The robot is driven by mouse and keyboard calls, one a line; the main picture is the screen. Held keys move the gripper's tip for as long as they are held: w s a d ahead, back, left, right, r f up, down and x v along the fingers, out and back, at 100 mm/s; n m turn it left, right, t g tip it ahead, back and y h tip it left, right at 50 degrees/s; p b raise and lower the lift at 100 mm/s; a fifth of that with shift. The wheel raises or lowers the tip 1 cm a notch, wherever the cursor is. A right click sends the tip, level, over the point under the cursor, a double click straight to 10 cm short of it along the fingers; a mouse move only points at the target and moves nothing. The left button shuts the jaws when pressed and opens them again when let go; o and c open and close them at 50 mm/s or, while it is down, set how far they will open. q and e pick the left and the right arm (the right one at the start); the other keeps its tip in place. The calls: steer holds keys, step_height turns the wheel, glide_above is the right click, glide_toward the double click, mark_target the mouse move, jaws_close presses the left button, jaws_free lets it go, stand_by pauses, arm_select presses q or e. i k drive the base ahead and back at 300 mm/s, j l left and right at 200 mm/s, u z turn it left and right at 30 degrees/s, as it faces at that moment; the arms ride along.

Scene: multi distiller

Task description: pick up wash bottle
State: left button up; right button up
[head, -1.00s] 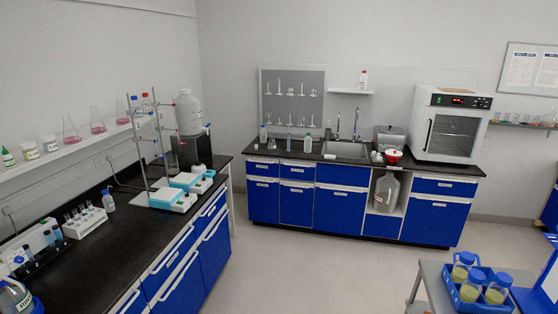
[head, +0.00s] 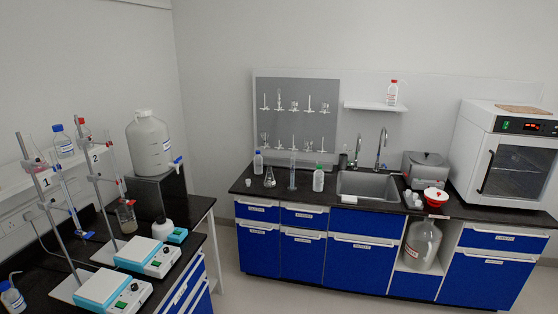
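A small clear bottle with a blue cap, a label and a bent spout, which looks like a wash bottle (head: 12,300), stands on the black left bench at the bottom left edge of the head view. Its base is partly cut off by the picture edge. A similar clear bottle with a blue cap (head: 258,163) and one with a green cap (head: 318,180) stand on the far counter left of the sink; no spout is clear on them. Neither of my grippers shows in the view.
Two hotplate stirrers (head: 148,256) with stands and a large white carboy (head: 148,143) on a black box crowd the left bench. The far counter holds a sink (head: 368,184), a flask (head: 270,178) and an oven (head: 508,155). Floor between them is clear.

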mark_target(319, 176)
steer(key=i+j, duration=0.1)
steer(key=i, duration=4.05)
steer(key=l+z, duration=0.05)
steer(key=l, duration=0.05)
